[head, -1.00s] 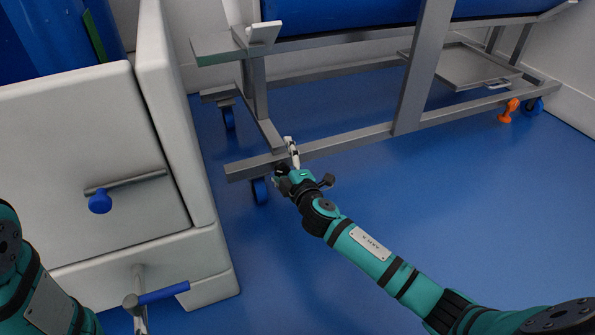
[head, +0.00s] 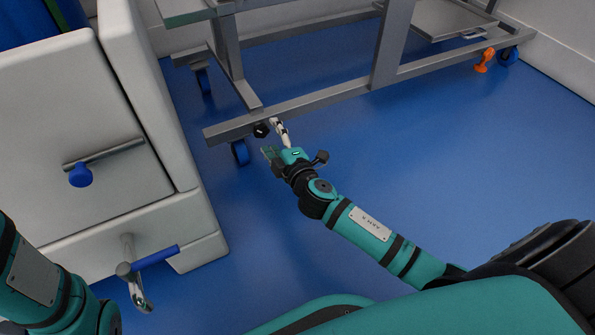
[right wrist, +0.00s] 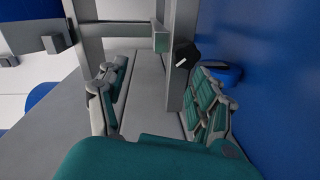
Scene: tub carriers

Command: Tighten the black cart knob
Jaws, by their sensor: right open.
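The black cart knob (head: 261,130) sits under the front end of the grey cart's lower rail (head: 300,108). In the right wrist view the black knob (right wrist: 185,54) shows a white mark and lies ahead of the fingers, nearer the right one. My right gripper (head: 273,141) is open and empty, just short of the knob on its near side. Its two fingers stand apart in the right wrist view (right wrist: 160,98), with the knob beyond them and not touched. My left arm shows at the lower left of the head view; I cannot make out its gripper.
A white cabinet (head: 70,120) with a blue knob (head: 81,175) and a blue lever (head: 156,257) stands at left. A blue caster (head: 240,152) is close to the black knob. An orange part (head: 484,60) is on the cart's far end. The blue floor (head: 420,150) is clear.

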